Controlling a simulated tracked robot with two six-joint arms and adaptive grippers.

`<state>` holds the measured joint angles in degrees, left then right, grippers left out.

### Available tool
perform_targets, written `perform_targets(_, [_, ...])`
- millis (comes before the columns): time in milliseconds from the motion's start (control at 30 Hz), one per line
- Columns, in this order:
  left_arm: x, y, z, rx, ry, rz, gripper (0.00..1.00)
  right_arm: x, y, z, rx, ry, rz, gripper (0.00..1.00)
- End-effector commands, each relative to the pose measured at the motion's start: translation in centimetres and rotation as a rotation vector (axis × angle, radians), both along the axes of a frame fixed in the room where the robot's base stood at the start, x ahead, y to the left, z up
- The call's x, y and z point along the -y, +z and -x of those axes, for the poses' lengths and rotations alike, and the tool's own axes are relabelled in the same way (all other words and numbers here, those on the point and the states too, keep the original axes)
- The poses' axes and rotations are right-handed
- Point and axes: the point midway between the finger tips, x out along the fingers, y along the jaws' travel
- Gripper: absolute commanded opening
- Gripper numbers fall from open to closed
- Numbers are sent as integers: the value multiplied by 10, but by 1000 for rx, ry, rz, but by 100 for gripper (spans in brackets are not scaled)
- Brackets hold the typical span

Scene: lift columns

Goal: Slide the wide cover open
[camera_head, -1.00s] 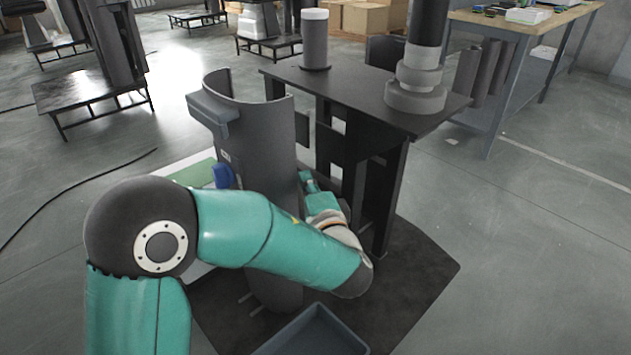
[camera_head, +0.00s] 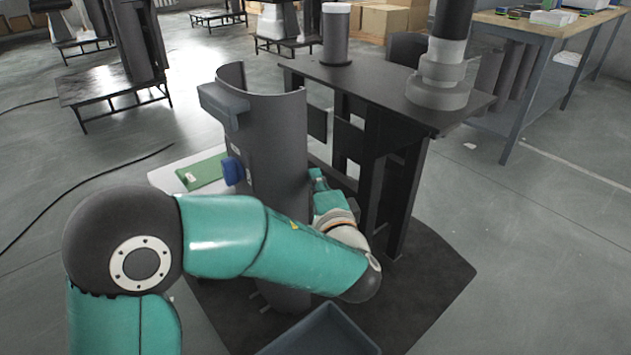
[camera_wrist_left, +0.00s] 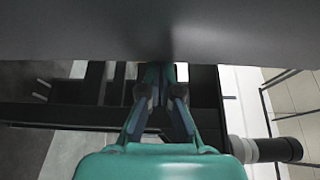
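The wide cover (camera_head: 268,150) is a tall, dark grey, curved panel standing upright in front of the black frame in the head view. A box-shaped part juts from its upper left. My left arm reaches across its lower front, and my left gripper (camera_head: 319,182) is beside its right edge, partly hidden there. In the left wrist view my left gripper's two fingers (camera_wrist_left: 161,98) point at a smooth grey surface (camera_wrist_left: 70,30), likely the cover. A gap shows between the fingers, with a narrow dark part behind it; whether they hold it is unclear. My right gripper is not in view.
A black frame with a flat top (camera_head: 375,88) stands right behind the cover and carries cylinders. A green board (camera_head: 203,172) and a blue part (camera_head: 233,171) lie to the left. A grey bin (camera_head: 325,335) is low in front. A workbench (camera_head: 545,25) stands back right.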

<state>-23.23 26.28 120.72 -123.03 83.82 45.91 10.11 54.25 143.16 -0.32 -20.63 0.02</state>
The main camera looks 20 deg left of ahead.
Motion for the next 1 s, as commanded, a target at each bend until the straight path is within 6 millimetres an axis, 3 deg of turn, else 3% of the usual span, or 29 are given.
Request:
perform_targets(233, [2, -1, -3, 1, 3, 0, 0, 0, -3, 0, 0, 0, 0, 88])
perform_targets(467, [19, -5, -22, 1, 5, 1, 0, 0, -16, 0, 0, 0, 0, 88])
perform_targets(800, [62, 0, 35, -1, 6, -1, 0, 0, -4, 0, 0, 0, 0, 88])
perform_targets(1000, [74, -1, 54, -1, 11, -1, 0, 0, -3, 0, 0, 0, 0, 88])
